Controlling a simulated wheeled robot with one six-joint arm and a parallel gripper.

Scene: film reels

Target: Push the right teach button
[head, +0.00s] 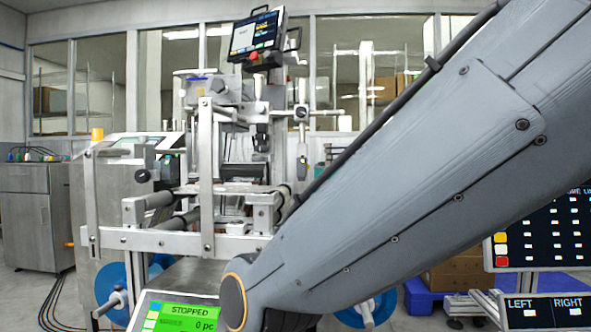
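At the lower right edge a small dark panel (548,311) carries the printed words LEFT and RIGHT. The RIGHT label (568,303) has a small white mark below it, cut close by the frame's edge. I cannot tell whether this mark is the right teach button. My grey arm crosses the picture from the upper right down to a joint at the bottom middle and hides part of the machine. My gripper is not in view.
A metal film-reel machine (205,243) with blue reels stands in the middle. A green display (180,316) reads STOPPED and 0 pc. A tilted touchscreen (257,33) with a red knob is on top. A dark button board (545,233) stands at right.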

